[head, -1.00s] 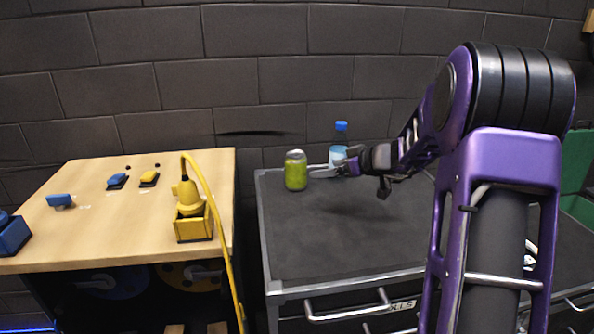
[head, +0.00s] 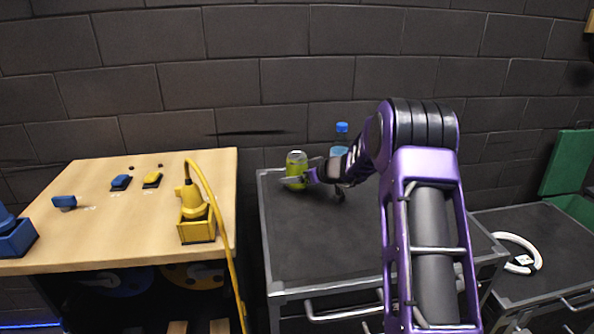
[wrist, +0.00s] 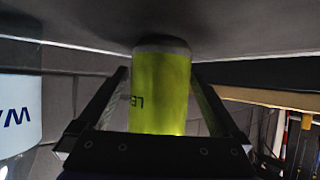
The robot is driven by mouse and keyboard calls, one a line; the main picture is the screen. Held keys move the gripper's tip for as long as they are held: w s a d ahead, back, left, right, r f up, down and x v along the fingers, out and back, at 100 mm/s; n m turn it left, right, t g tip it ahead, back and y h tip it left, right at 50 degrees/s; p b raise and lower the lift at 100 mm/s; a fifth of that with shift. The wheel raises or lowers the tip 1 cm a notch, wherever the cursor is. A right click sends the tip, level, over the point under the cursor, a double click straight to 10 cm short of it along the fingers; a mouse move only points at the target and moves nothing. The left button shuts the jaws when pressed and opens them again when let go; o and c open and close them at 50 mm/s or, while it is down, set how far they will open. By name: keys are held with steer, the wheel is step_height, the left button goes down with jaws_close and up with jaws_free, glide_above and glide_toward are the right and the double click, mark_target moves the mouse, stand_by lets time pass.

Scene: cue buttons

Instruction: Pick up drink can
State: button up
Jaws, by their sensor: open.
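The drink can (head: 296,161) is yellow-green with a silver top. It stands upright at the back left of the dark cart top (head: 310,240). My gripper (head: 294,180) is at the can, its fingers reaching it from the right. In the wrist view the can (wrist: 160,90) sits between the two open fingers (wrist: 160,105), one on each side. Whether the fingers touch the can cannot be told. My gripper hides part of the can in the head view.
A blue-capped bottle (head: 341,140) stands just right of the can, behind my arm; it also shows in the wrist view (wrist: 20,110). A wooden table (head: 110,225) with blue and yellow buttons is to the left. The cart's front is clear.

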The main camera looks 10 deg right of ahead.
steer(key=shift+w+a+f, duration=0.1)
steer(key=shift+w, duration=0.05)
steer(key=c, duration=1.1)
steer(key=shift+c, duration=0.2)
